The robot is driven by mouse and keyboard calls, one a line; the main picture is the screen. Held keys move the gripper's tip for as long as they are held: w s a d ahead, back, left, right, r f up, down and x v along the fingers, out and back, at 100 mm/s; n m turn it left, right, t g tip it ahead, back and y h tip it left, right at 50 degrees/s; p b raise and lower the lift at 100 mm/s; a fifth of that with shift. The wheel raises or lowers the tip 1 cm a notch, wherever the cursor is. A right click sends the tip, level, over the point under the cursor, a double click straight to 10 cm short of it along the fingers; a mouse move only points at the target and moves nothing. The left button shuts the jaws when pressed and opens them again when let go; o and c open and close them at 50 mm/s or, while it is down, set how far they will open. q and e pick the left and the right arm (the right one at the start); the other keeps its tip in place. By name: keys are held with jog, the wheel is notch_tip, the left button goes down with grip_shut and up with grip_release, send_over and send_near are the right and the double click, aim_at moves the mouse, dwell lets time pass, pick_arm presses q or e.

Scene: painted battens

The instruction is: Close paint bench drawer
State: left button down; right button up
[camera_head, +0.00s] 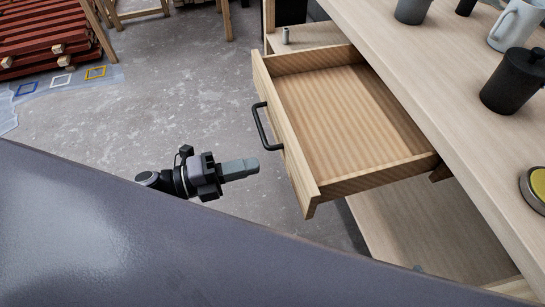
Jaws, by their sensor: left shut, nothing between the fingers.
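The paint bench drawer (341,116) is wooden, empty and pulled well out from under the bench top, toward the left. Its front panel (283,136) carries a black bar handle (263,126). My left gripper (250,167) is to the left of the drawer front, below the handle in the picture. Its grey fingers are together and point right, with nothing between them. They appear apart from the drawer and the handle. My right gripper is not in the picture.
The bench top (430,72) holds a black lidded pot (514,80), a white mug (515,25), a dark cup (411,11) and a yellow-topped tin (537,187). A lower shelf (425,226) lies beneath. Red battens (45,35) are stacked at the upper left. Concrete floor (180,80) is clear left of the drawer.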

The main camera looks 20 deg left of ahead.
aim_at(287, 158)
pick_arm(q)
jog(key=x, duration=0.4)
jog(key=shift+w+p, duration=0.1)
jog(key=shift+p, duration=0.2)
jog(key=shift+x, duration=0.85)
jog(key=shift+d, duration=0.1)
